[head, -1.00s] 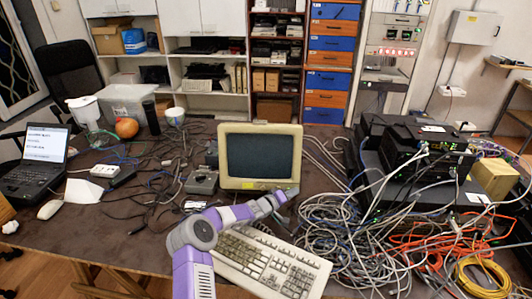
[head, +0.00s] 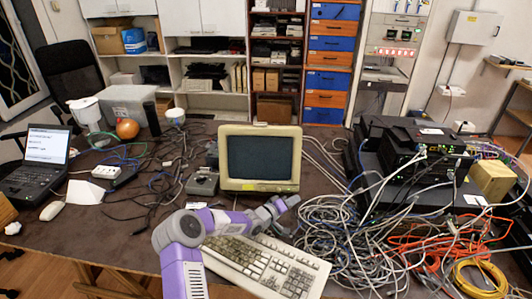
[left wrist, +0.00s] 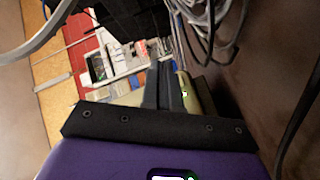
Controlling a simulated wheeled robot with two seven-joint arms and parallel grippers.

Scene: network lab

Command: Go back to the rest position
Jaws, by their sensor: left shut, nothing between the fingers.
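My left gripper (head: 290,202) is at the end of the purple and grey arm in the head view. It is above the table just in front of the beige monitor (head: 260,157), at its lower right corner, and over the back edge of the beige keyboard (head: 268,266). In the left wrist view the two dark fingers (left wrist: 172,88) lie side by side, shut with nothing between them. The arm covers the left part of the keyboard. My right gripper is in neither view.
A large tangle of grey cables (head: 345,245) lies right of the gripper, with orange cables (head: 430,240) beyond. Black network devices (head: 420,150) are stacked at the right. A grey box (head: 202,182) is left of the monitor. A laptop (head: 40,160) stands far left.

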